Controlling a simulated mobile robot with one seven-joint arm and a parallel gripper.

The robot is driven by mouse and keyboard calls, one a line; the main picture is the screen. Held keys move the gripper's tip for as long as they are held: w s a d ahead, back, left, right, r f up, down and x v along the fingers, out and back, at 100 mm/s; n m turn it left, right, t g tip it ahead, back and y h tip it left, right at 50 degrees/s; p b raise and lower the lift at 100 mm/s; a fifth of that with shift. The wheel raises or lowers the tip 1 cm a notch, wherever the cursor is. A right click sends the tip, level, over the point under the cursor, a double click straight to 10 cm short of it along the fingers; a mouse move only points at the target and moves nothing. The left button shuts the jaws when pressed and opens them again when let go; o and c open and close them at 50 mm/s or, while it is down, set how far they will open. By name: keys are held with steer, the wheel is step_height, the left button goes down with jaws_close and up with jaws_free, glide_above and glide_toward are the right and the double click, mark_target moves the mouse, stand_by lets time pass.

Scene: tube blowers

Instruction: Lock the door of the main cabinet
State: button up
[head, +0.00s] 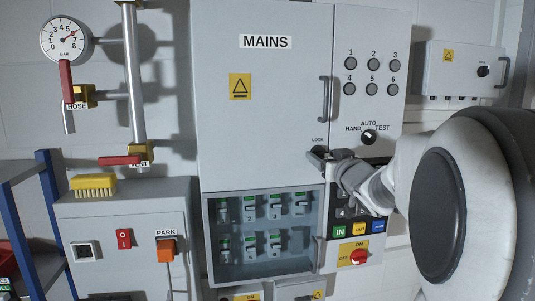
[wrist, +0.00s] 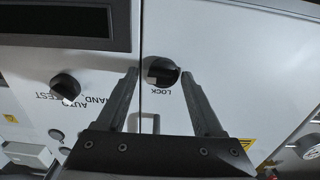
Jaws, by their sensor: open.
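The main cabinet door (head: 262,120) is white, labelled MAINS, and looks closed and flush with the panel to its right. A black lock knob (wrist: 162,71), labelled LOCK, sits near the door's edge; the wrist view shows it upside down. My gripper (wrist: 159,76) is open, with one finger on each side of the knob; I cannot tell whether either finger touches it. In the head view my gripper (head: 326,156) is at the door's lower right corner and mostly hides the knob. The door's vertical handle (head: 325,100) is above it.
The AUTO/HAND/TEST selector (head: 369,137) and several round buttons are on the panel right of the door. Below the door is a window with breakers (head: 262,232). A keypad with IN and OUT buttons (head: 340,232) lies below my gripper. My arm covers the right side.

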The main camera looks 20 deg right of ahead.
stand_by(0.3)
jaws_close()
